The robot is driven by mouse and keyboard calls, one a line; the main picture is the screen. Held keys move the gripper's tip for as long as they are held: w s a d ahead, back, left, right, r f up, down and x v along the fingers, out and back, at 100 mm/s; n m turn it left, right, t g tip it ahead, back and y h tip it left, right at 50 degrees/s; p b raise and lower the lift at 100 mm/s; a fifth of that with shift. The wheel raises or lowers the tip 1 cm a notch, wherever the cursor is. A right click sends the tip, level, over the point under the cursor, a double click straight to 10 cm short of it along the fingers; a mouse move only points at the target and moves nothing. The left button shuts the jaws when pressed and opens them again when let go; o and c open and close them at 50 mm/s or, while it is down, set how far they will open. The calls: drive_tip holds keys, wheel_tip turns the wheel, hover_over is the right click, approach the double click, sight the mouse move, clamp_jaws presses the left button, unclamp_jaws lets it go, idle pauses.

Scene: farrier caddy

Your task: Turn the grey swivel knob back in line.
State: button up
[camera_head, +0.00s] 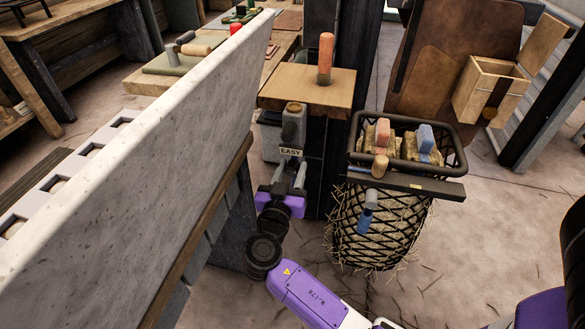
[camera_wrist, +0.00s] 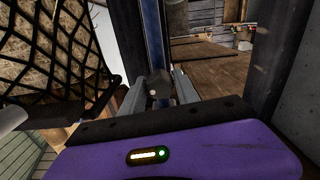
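The grey swivel knob (camera_head: 293,122) stands below the front of a small wooden shelf in the head view, above a plate reading "EASY" (camera_head: 290,151). My gripper (camera_head: 291,168) is just below the plate, its two fingers pointing up at it. In the wrist view my gripper (camera_wrist: 158,92) is open, with its fingers apart. A small grey-brown faceted end (camera_wrist: 158,88), likely part of the knob, shows between the fingers with a gap at each side. I cannot tell how far the knob is turned.
A wooden shelf (camera_head: 300,88) with an orange-handled tool (camera_head: 325,58) is above the knob. A black net basket (camera_head: 375,228) with brushes hangs at its right. A tall pale slab (camera_head: 130,160) stands close at the left. Open floor lies at the lower right.

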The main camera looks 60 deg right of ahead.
clamp_jaws()
drive_tip(key=shift+r+n+p, duration=0.2)
drive_tip(key=shift+n+p, duration=0.6)
drive_tip(key=shift+n, duration=0.1)
drive_tip(key=shift+f+n, duration=0.2)
drive_tip(key=shift+n, duration=0.6)
